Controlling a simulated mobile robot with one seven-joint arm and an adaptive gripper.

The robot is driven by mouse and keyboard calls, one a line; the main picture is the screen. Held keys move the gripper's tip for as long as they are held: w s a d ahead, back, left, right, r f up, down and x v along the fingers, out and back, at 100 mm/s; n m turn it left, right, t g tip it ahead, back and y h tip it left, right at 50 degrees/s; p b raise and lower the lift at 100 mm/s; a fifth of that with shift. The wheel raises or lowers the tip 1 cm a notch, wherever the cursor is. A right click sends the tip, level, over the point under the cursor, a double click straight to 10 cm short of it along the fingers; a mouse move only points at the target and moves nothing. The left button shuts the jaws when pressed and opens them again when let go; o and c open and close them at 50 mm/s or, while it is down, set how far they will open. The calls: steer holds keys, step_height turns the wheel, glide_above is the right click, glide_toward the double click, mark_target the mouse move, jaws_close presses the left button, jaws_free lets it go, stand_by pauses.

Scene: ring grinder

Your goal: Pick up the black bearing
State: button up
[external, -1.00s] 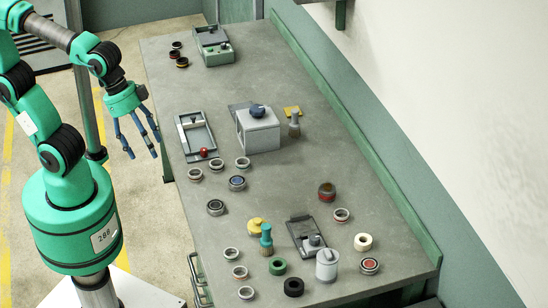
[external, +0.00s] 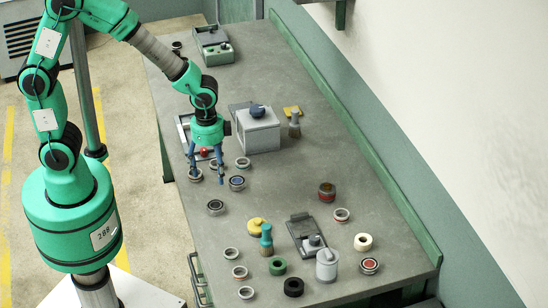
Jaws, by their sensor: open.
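A plain black ring (external: 293,287), which looks like the black bearing, lies flat near the front edge of the bench. A dark grey ring with a lighter centre (external: 215,207) lies further back on the left. My gripper (external: 206,180) is open, fingers pointing down, over the left part of the bench among several small rings. It is far behind the black ring and just behind the dark grey ring. No ring is visibly held. The fingers partly hide the rings beneath, and their height above the bench is hard to tell.
Beside the gripper lie a blue-centred ring (external: 237,183) and a grey ring (external: 243,163). A grey box with a dark knob (external: 259,131) stands behind. A green ring (external: 278,267) and a grey canister (external: 327,265) stand near the black ring.

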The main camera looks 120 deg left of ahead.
steer(key=shift+s+a+f, duration=0.25)
steer(key=shift+a+f, duration=0.55)
steer(key=shift+f, duration=0.3)
steer(key=b, duration=0.1)
glide_above(216, 205)
steer(key=shift+f, duration=4.3)
steer(key=shift+f+b, duration=0.8)
steer(key=shift+f, duration=1.8)
steer(key=shift+s, duration=0.1)
